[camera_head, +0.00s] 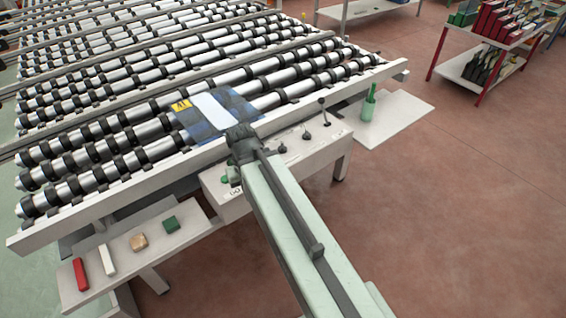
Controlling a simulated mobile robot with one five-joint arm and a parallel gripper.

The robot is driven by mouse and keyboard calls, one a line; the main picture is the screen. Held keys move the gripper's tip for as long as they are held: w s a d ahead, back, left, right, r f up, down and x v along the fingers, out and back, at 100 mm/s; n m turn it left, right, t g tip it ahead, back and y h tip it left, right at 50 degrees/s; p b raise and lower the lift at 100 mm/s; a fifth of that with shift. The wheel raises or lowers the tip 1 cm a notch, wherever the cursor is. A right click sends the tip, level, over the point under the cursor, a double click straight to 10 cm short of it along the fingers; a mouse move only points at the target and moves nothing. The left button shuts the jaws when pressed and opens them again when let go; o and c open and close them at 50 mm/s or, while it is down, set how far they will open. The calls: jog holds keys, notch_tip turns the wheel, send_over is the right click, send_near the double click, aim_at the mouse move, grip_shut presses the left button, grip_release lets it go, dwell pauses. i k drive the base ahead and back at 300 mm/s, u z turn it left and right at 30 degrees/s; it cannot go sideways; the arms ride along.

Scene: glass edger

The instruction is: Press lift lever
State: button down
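A pale control box (325,152) runs along the front of the roller table. Several small dark levers stand on its top: a tall one with a ball knob (323,110), a shorter one (306,133) and another short one (282,147). I cannot read which is the lift lever. A green knob (232,174) shows at the box's left end. My gripper (241,138) is at the table's front rail, left of these levers and apart from them. Its fingers point away from the camera and their gap is hidden, as is whatever lies beneath it.
A green bottle (368,106) stands on a right shelf (410,110).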

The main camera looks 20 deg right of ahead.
aim_at(321, 101)
jog(key=u, duration=2.75)
jog(key=k, duration=1.1)
jog(key=z, duration=0.8)
jog(key=i, duration=1)
jog(key=u, duration=0.1)
